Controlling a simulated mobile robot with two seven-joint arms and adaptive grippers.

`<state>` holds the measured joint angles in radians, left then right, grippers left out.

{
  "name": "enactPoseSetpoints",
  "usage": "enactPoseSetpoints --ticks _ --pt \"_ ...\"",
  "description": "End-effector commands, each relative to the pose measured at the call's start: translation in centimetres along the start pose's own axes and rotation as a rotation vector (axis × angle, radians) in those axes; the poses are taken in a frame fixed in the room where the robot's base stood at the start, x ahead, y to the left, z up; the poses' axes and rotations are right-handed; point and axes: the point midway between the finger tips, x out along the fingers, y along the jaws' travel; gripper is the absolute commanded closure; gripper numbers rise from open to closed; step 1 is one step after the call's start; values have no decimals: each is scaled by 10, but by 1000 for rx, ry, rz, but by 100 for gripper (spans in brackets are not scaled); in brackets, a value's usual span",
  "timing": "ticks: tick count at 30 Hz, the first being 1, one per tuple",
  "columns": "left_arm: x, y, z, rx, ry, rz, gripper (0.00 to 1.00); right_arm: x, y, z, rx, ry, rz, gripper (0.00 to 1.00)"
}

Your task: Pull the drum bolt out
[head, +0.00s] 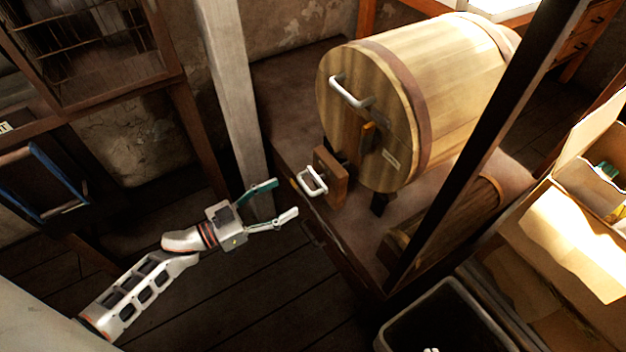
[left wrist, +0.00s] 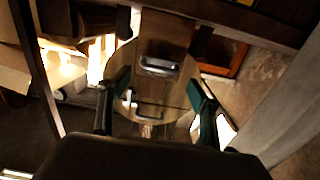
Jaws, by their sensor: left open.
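The wooden drum (head: 345,125) lies on its side on a brown bench, its round end facing my left arm. The drum bolt, a wooden block with a pale U-shaped handle (head: 312,181), sits at the lower front of that end. My left gripper (head: 286,198) is open and empty, just left of and below the bolt handle, with a gap between them. In the left wrist view the drum end (left wrist: 178,90) shows between the open fingers, with what looks like the bolt handle (left wrist: 160,64) near its top.
A second pale handle (head: 350,93) and an orange latch (head: 368,136) are on the drum end. A pale post (head: 231,90) stands close behind my left gripper. A dark slanted beam (head: 487,145) crosses at right, near cardboard boxes (head: 570,240) and a dark bin (head: 440,325).

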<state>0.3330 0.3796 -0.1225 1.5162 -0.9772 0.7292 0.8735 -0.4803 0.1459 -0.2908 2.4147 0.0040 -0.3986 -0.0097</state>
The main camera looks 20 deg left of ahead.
Motion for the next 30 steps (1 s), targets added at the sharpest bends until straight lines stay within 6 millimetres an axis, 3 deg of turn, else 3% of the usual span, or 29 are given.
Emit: enactPoseSetpoints --ticks 10,15,27,28,30 --pt "46 1 0 -3 2 0 37 1 -5 3 18 -1 -10 100" --pt "67 0 0 -2 1 0 37 3 -7 -7 33 23 -12 100" --pt "77 0 -2 0 3 0 37 4 -6 -14 39 37 -9 100" --pt "77 0 -2 0 3 0 40 4 -6 -13 39 36 -9 100" --pt "77 0 -2 0 3 0 58 4 -6 -13 39 35 -10 100"
